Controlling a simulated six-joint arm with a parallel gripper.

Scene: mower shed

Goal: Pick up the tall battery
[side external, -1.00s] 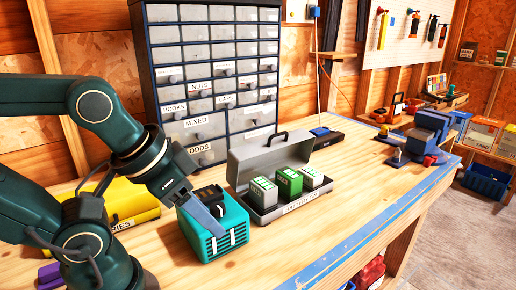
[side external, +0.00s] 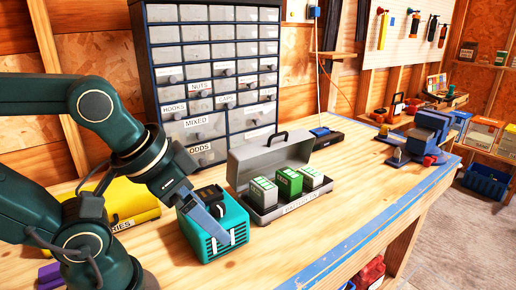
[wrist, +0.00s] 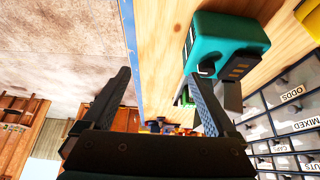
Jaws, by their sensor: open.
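Three box-shaped batteries stand upright in an open grey metal case on the bench. In the side view, the left one (side external: 263,193) is grey with a pale green-marked top. The middle one (side external: 289,182) is green, and the right one (side external: 312,178) is grey. I cannot tell for sure which is tallest. My gripper (side external: 226,240) is left of the case, in front of a teal box. In the wrist view, my gripper (wrist: 160,76) has its fingers spread wide with nothing between them. There, a little green shows behind the right finger, mostly hidden.
The grey case (side external: 284,207) has its lid raised at the back. The teal box (side external: 205,243) stands close to my gripper and also shows in the wrist view (wrist: 225,40). A drawer cabinet (side external: 215,75) stands behind.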

